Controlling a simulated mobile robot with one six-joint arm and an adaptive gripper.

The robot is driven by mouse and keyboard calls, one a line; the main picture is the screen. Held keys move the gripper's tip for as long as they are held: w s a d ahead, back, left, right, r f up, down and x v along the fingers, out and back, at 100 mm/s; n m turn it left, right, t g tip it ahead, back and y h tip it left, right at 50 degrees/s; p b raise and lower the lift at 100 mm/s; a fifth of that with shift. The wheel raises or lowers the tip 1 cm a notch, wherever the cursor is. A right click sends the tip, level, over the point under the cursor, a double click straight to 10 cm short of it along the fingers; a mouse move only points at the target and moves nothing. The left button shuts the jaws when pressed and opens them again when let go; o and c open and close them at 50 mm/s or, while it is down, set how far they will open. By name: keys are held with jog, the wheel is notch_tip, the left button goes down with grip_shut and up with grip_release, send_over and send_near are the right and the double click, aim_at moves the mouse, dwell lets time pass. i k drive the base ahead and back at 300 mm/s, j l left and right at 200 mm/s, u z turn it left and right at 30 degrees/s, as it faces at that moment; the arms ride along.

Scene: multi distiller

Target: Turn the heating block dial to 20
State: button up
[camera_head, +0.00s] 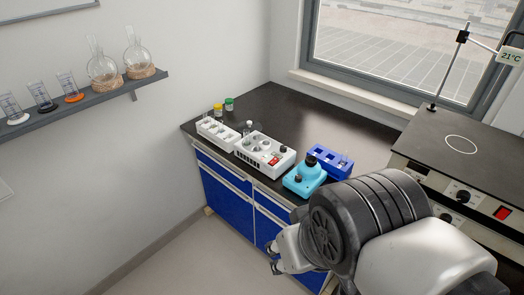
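A white block unit (252,153) with round wells and a red switch stands on the dark counter; it looks like the heating block. A small black knob (283,149) sits at its right end; its setting is too small to read. My gripper (271,257) is low in front of the blue cabinet, below and apart from the unit. Its two fingers look spread, with nothing between them. My arm hides part of the counter's right side.
A turquoise device (304,179) and a blue rack (333,164) stand right of the unit, a white rack (217,133) left. A larger black-topped heater (466,145) with black dials and a 21°C display (511,57) is at right.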

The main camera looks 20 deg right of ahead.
aim_at(283, 148)
jog(key=i+u, duration=0.15)
jog(key=i, duration=0.35)
jog(key=i+l+u, duration=0.1)
jog(key=i, duration=0.4)
